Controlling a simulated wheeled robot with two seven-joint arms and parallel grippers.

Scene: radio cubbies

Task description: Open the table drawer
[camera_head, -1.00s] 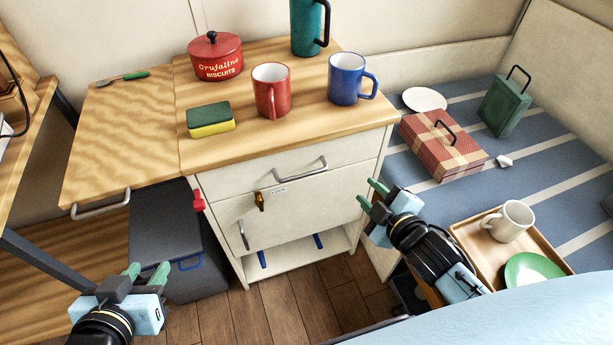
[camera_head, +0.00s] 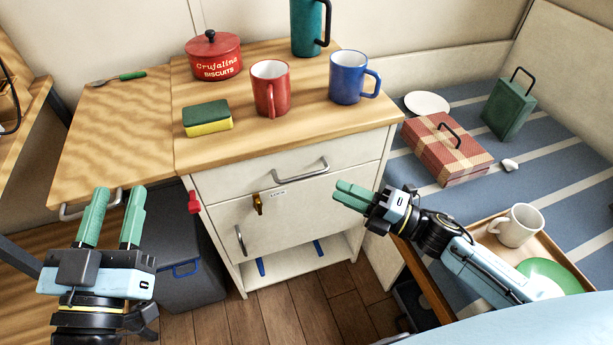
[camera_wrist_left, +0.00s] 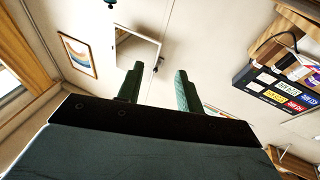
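The white cabinet's top drawer (camera_head: 270,178) is closed, with a grey bar handle (camera_head: 300,171) on its front. A wooden leaf (camera_head: 115,140) left of the cabinet has a metal handle (camera_head: 75,212) at its front edge, partly hidden behind my left gripper. My left gripper (camera_head: 119,193) is open and empty, its green fingers upright in front of that edge; the left wrist view shows the fingers apart (camera_wrist_left: 158,85). My right gripper (camera_head: 342,193) is in front of the cabinet's right side, below and right of the drawer handle, apart from it. Its finger gap is unclear.
On top stand a red biscuit tin (camera_head: 214,57), a sponge (camera_head: 207,119), a red mug (camera_head: 270,90), a blue mug (camera_head: 350,80) and a teal flask (camera_head: 307,28). A lower door (camera_head: 285,215) has a key tag. A tray (camera_head: 490,237) with a cup lies right.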

